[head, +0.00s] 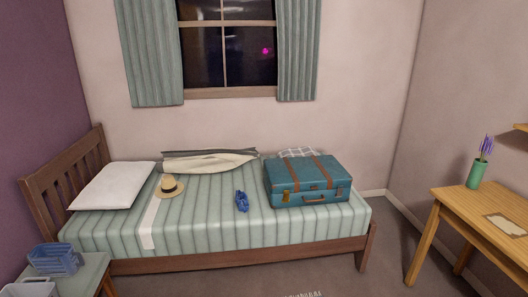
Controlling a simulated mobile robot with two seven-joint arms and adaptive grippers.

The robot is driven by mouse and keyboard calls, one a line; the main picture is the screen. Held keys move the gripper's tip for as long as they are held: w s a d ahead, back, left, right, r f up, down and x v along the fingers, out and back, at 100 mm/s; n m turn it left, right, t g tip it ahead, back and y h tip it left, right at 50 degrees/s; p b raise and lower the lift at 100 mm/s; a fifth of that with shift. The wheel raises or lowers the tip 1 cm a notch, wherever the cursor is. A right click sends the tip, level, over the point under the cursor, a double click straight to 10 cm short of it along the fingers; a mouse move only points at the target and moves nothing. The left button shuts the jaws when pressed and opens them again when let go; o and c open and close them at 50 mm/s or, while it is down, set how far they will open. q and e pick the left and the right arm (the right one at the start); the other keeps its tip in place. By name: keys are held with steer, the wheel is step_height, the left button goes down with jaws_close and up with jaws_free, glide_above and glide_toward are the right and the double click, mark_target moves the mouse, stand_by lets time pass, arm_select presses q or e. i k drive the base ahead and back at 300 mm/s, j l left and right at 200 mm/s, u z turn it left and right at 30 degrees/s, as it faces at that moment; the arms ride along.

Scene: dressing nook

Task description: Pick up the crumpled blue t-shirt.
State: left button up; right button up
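A small crumpled blue item (242,201) lies on the striped bed cover, near the middle of the bed and left of the suitcase. It looks like the blue t-shirt, but it is too small in view to make out its folds. Nothing covers it. Neither of my grippers shows in the head view.
A teal suitcase (300,188) with brown straps stands shut on the bed (200,228). A straw hat (170,187), pillow (114,186) and pale garment (210,163) lie there too. A nightstand holds a blue basket (54,259). A wooden desk (480,214) stands right. Floor shows between bed and desk.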

mark_target(242, 200)
steer(key=i+j+z, duration=0.4)
steer(key=i+j, duration=0.6)
steer(key=i, duration=0.35)
steer(key=i+j+z, duration=0.4)
steer(key=i+j, duration=0.8)
steer(key=j, duration=0.2)
